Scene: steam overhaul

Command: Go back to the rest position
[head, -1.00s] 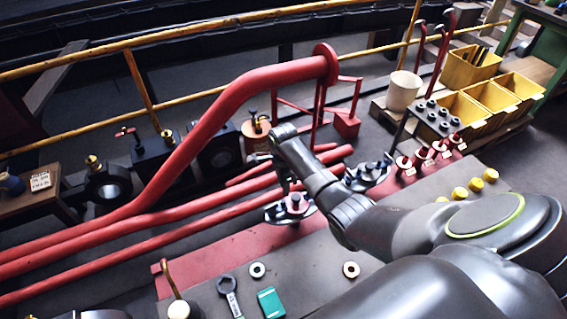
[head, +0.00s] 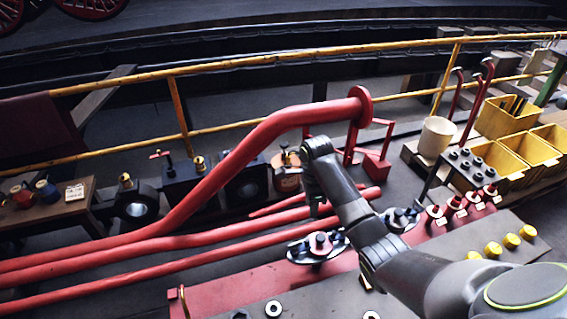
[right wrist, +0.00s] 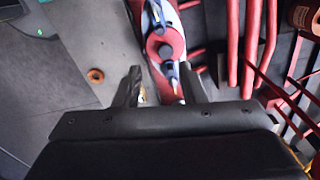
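My right arm comes in from the right in the head view, over the grey and red bench. My right gripper (head: 315,208) hangs above the red pipes, small and partly hidden by my arm. In the right wrist view its two fingers (right wrist: 159,88) are spread apart with nothing held between them. Beyond the fingertips lies a red flanged fitting (right wrist: 165,45) with blue bolts, apart from them as far as I can tell. My left gripper is not in view.
Thick red pipes (head: 200,170) run across the left and middle. A flanged fitting (head: 318,246) sits below my gripper. Yellow bins (head: 500,158) and a white bucket (head: 436,136) stand at the right. A yellow railing (head: 250,62) crosses behind. Two rings lie on the bench front.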

